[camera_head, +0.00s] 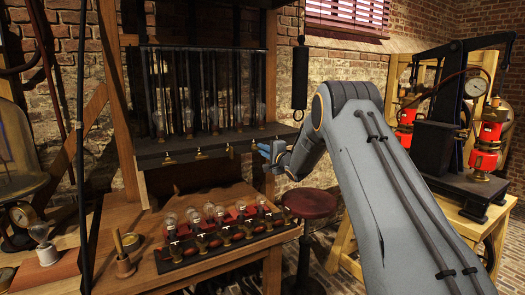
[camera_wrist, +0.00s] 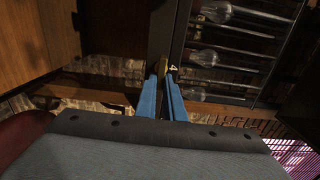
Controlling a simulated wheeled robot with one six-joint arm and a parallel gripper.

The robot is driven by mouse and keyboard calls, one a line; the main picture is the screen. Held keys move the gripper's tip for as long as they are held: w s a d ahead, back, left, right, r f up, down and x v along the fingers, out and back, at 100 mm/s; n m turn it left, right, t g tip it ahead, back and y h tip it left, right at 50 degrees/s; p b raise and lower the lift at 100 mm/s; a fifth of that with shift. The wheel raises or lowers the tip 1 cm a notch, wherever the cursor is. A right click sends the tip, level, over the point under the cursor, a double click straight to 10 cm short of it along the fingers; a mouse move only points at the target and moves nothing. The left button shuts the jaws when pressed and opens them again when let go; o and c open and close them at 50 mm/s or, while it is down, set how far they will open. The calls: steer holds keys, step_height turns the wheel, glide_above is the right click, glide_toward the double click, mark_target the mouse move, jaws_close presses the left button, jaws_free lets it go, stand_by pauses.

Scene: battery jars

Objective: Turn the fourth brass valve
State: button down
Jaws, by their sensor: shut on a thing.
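The brass valves sit in a row along the front edge of the dark shelf (camera_head: 190,150). The first valve (camera_head: 168,160), second valve (camera_head: 200,155) and third valve (camera_head: 229,150) show in the head view. My gripper (camera_head: 260,148) is at the right end of this row. In the wrist view my gripper (camera_wrist: 163,78) has its blue fingers close together on the fourth brass valve (camera_wrist: 162,66), beside a label "4" (camera_wrist: 174,69). The fingers hide most of this valve, so its turn angle cannot be told.
Glass jars (camera_head: 188,118) stand behind thin rods on the shelf. Below, a wooden bench (camera_head: 150,225) carries a rack of bulbs (camera_head: 225,235). A red stool (camera_head: 309,202) stands right of the bench. A pump with red cylinders (camera_head: 486,145) stands at the right.

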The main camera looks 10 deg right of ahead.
steer(key=shift+d, duration=0.1)
steer(key=c, duration=1.9)
jaws_free()
steer(key=shift+o, duration=0.2)
steer(key=b+v, duration=0.1)
steer(key=v, duration=0.7)
steer(key=shift+b, duration=0.4)
steer(key=s+a+f+n+g+h, duration=0.1)
steer(key=s+f+n+g, duration=0.4)
steer(key=s, duration=1.2)
steer(key=s+a+f+n+g+h, duration=0.2)
steer(key=s+f+n+g, duration=0.2)
steer(key=s, duration=1.4)
steer(key=s+a+f+n+g+h, duration=0.1)
steer(key=s+f+n+g, duration=0.4)
steer(key=s, duration=1.3)
steer(key=shift+a+f+n+g+h, duration=0.3)
steer(key=shift+f+g+h, duration=0.55)
steer(key=shift+g, duration=0.35)
